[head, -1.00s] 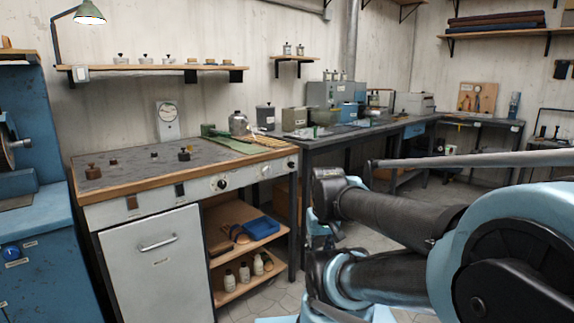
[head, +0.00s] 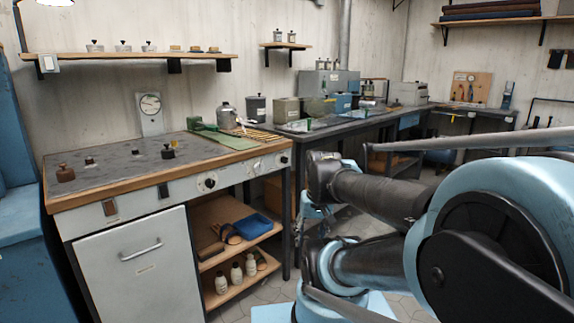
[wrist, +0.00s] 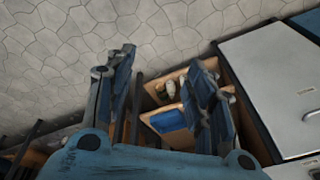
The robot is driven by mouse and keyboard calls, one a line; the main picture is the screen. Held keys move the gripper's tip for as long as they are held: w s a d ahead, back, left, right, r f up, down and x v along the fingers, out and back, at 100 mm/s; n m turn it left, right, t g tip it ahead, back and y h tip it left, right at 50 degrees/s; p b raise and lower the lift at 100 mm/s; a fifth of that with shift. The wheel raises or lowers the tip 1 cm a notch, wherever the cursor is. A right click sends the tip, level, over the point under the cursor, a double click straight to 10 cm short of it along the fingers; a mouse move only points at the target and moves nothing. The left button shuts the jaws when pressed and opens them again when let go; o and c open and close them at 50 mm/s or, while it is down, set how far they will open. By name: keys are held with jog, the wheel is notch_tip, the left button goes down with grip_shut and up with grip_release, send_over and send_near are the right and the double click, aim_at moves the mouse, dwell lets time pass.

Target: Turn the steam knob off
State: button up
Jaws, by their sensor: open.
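The bench's white front panel (head: 130,206) carries a large black round knob (head: 209,183) on a pale plate. Smaller controls (head: 284,159) sit to its right. I cannot read the labels, so I cannot tell which one is the steam knob. My gripper (wrist: 160,62) shows in the wrist view with its two blue-and-black fingers spread and nothing between them. It points over the floor and the bench's open shelves, apart from the knobs. In the head view my arm is folded at the right, and the gripper is mostly hidden by it.
A white cabinet door (head: 141,270) with a handle lies below the panel. Open shelves hold a blue tray (head: 252,226) and white bottles (head: 236,273). A pressure gauge (head: 150,113) stands behind the bench top. A dark side bench (head: 345,128) runs to the back right. Tiled floor lies in front.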

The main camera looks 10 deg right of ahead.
jog(key=w+a+r+m+t+y, duration=0.1)
jog(key=w+a+r+m+y, duration=0.15)
jog(key=w, duration=0.35)
jog(key=w+a+r+m+y, duration=0.1)
jog(key=w+a+m+y, duration=0.15)
jog(key=w, duration=0.35)
jog(key=m+t+y, duration=0.6)
jog(key=m+t, duration=0.5)
jog(key=m, duration=0.6)
send_near(286, 161)
jog(key=x, duration=0.9)
jog(key=shift+w, duration=0.1)
